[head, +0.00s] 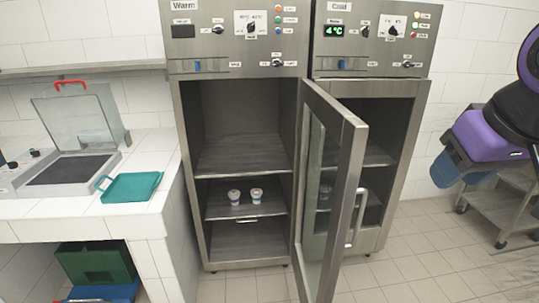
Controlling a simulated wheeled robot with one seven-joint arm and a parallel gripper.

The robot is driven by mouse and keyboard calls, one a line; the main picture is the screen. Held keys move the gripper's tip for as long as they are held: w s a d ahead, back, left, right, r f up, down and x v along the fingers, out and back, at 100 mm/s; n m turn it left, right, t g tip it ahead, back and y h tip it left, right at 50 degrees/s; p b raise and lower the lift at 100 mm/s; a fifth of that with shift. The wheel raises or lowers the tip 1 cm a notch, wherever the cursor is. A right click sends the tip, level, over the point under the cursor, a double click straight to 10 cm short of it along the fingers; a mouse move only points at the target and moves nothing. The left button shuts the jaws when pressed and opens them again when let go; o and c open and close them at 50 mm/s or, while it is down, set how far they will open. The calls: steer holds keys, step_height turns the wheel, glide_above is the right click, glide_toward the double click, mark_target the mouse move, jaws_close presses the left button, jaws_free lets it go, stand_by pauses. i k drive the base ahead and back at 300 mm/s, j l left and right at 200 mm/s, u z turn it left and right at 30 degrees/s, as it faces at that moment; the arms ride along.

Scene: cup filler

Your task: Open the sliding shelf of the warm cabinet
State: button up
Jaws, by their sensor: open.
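The warm cabinet (187,170) stands in the middle, labelled "Warm". Its glass door (352,150) is swung open towards me on its right side. The lower sliding shelf (225,212) sits inside with a small handle (247,220) at its front edge, and looks pushed in. Two small white cups (235,196) (256,195) stand upright on it. My gripper (488,178) is at the far right, purple with dark fingers. It is open, empty, and well apart from the shelf. Its right finger is partly cut off by the frame.
The cold cabinet (422,110) stands right of the warm one, partly behind the open door. A metal cart (495,215) is at the right. A white counter (135,205) on the left holds a teal tray (130,187). Tiled floor in front is clear.

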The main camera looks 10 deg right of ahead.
mark_target(220, 207)
steer(key=i+l+u, duration=0.35)
steer(key=l, duration=0.5)
steer(key=i+l+u, duration=0.1)
steer(key=l+u, duration=0.2)
steer(key=l, duration=0.6)
steer(key=l+u, duration=0.35)
steer(key=l, duration=0.55)
steer(key=j, duration=2.05)
steer(key=i+j, duration=0.25)
steer(key=j, duration=0.15)
steer(key=i+j, duration=0.2)
steer(key=j, duration=0.2)
steer(key=i+j, duration=0.25)
steer(key=j, duration=0.15)
steer(key=i+l, duration=0.15)
steer(key=i, duration=1.25)
